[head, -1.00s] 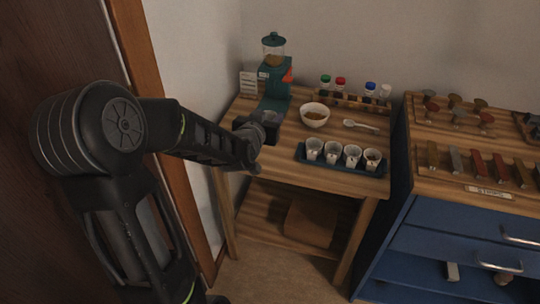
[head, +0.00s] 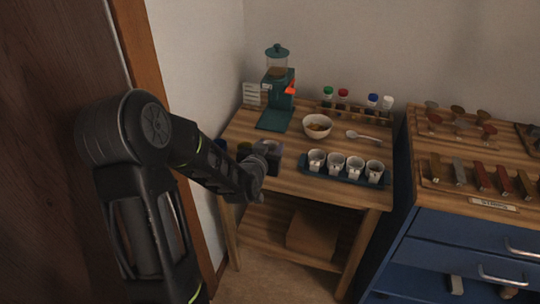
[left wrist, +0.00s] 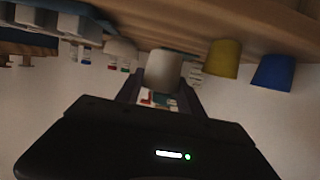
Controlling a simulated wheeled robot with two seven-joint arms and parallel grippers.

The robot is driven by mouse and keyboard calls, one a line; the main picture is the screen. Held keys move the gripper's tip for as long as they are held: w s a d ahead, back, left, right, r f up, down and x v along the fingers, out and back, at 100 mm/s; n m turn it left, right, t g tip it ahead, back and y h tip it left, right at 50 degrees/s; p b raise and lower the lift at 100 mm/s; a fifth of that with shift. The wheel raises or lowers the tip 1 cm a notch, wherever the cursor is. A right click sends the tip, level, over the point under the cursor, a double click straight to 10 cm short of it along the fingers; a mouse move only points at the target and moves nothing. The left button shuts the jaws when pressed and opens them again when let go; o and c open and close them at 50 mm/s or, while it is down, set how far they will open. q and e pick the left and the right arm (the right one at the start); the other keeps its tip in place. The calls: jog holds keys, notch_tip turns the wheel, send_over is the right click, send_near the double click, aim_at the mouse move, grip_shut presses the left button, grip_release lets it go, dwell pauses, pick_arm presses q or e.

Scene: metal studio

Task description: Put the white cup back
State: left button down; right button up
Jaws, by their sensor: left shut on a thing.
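My left gripper (head: 268,150) is over the near left part of the wooden table, in front of the grinder. It is shut on the white cup, which shows greyish between the fingers in the left wrist view (left wrist: 163,68). In the head view the fingers cover much of this cup. A yellow cup (left wrist: 222,58) and a blue cup (left wrist: 273,71) stand beside it; in the head view the yellow cup (head: 244,150) looks dark, left of the gripper. The right gripper is not in view.
A teal grinder (head: 279,88) stands at the back, its base plate (head: 275,119) bare. A bowl (head: 317,126), a spoon (head: 364,137) and a dark tray (head: 334,178) with several small white cups are to the right. Capped jars line the back. A blue drawer cabinet (head: 440,235) stands right.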

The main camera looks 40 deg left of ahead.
pick_arm(q)
notch_tip(320, 180, down, 3)
jog(key=shift+f, duration=0.15)
jog(key=shift+f, duration=0.1)
jog(key=c, duration=0.7)
grip_release()
jog(key=shift+c, duration=0.2)
